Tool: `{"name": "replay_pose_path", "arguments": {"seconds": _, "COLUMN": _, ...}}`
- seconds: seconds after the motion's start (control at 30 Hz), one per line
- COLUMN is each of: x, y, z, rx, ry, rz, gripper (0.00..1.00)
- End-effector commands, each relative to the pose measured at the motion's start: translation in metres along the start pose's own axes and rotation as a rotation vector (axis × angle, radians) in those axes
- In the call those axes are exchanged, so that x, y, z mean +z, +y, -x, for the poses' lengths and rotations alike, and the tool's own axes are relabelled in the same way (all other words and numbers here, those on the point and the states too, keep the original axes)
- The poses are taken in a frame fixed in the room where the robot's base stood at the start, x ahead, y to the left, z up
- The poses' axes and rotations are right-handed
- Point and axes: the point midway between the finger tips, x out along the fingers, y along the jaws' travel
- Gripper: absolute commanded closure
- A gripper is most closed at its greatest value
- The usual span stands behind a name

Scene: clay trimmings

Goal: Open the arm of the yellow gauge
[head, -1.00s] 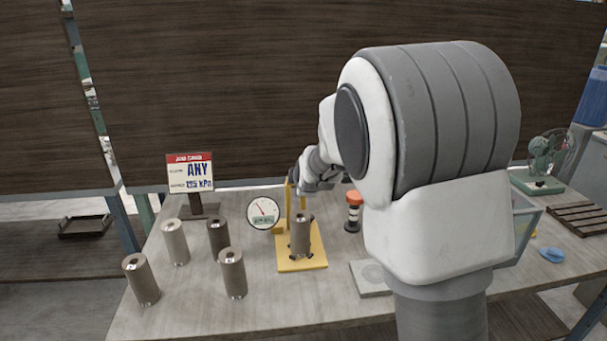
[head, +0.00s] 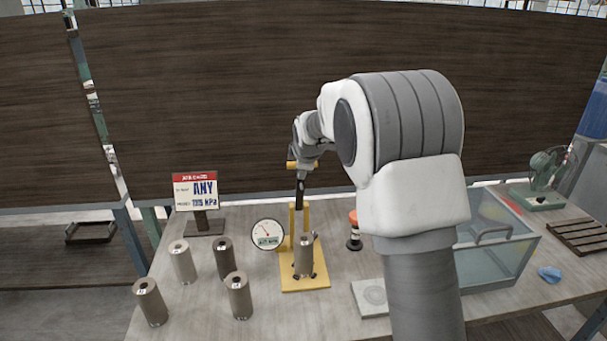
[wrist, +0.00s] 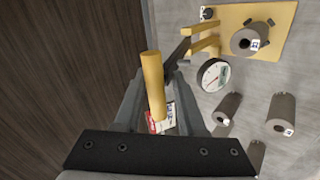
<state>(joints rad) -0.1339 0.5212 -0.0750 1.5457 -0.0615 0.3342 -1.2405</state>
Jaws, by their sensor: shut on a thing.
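The yellow gauge has a flat yellow base (head: 310,283), yellow posts and a round white dial (head: 268,234). Its dark arm (head: 300,192) stands steeply upright above the posts, with a yellow handle bar at its top. A grey metal cylinder (head: 304,262) stands upright on the base, clear of the raised arm. In the wrist view, the yellow handle (wrist: 152,75) runs between my fingers. My gripper (wrist: 155,100) is shut on this handle, high above the base; the finger contact is partly hidden. The base (wrist: 270,22) and dial (wrist: 213,75) also show there.
Several loose grey cylinders (head: 238,297) stand left of the gauge. A sign (head: 195,192) stands behind them. A red-topped black item (head: 354,234), a grey plate (head: 368,296) and a clear bin (head: 492,275) are to the right. A dark panel (head: 400,60) rises behind the table.

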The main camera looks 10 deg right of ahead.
Motion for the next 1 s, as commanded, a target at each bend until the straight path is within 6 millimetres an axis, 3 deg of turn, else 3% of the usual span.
{"name": "replay_pose_path", "arguments": {"seconds": 0.2, "x": -0.0022, "y": 0.0099, "z": -0.0019, "rx": 0.008, "ry": 0.003, "rz": -0.006, "gripper": 1.00}}
{"name": "replay_pose_path", "arguments": {"seconds": 0.7, "x": -0.0035, "y": 0.0098, "z": -0.0034, "rx": 0.004, "ry": 0.004, "rz": -0.005, "gripper": 1.00}}
{"name": "replay_pose_path", "arguments": {"seconds": 0.73, "x": -0.0035, "y": 0.0097, "z": -0.0034, "rx": 0.004, "ry": 0.004, "rz": -0.005, "gripper": 0.54}}
{"name": "replay_pose_path", "arguments": {"seconds": 0.8, "x": -0.0035, "y": 0.0096, "z": -0.0033, "rx": 0.003, "ry": 0.004, "rz": -0.004, "gripper": 0.47}}
{"name": "replay_pose_path", "arguments": {"seconds": 1.0, "x": -0.0029, "y": 0.0096, "z": -0.0025, "rx": 0.002, "ry": 0.002, "rz": -0.002, "gripper": 0.47}}
